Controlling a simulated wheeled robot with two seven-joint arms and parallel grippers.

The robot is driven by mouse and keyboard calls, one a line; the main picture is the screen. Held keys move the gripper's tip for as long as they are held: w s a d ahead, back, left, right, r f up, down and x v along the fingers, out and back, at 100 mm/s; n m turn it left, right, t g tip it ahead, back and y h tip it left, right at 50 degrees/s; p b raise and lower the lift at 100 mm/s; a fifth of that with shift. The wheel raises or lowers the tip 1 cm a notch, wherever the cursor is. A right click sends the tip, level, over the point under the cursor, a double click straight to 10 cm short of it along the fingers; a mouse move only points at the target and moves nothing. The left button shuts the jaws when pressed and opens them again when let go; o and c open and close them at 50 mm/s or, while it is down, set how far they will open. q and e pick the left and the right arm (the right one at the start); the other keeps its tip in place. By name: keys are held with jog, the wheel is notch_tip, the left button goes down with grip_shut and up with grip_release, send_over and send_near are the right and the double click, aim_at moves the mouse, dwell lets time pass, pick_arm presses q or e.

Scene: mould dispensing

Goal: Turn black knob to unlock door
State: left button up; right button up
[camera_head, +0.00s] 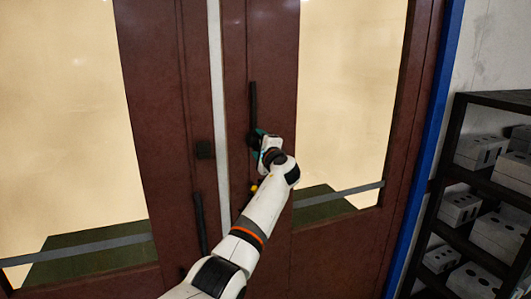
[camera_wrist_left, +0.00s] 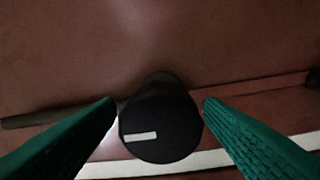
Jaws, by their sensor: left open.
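The black round knob (camera_wrist_left: 160,127) with a short white mark on its face stands out from the brown-red door (camera_head: 265,50). The white mark lies nearly level, left of the knob's centre in the left wrist view. My left gripper (camera_head: 262,142) is at the right door leaf, below the upper black handle. In the left wrist view its two green ribbed fingers (camera_wrist_left: 161,104) are open, one on each side of the knob, with a small visible gap on each side. In the head view the gripper largely hides the knob. My right gripper is not in view.
A black vertical handle (camera_head: 253,104) is on the right leaf and another handle (camera_head: 200,222) is lower on the left leaf. A black shelf (camera_head: 447,142) with grey blocks stands at the right.

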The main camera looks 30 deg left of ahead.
pick_arm(q)
jog(key=b+v, duration=0.3)
jog(key=v, duration=0.8)
jog(key=shift+f, duration=0.1)
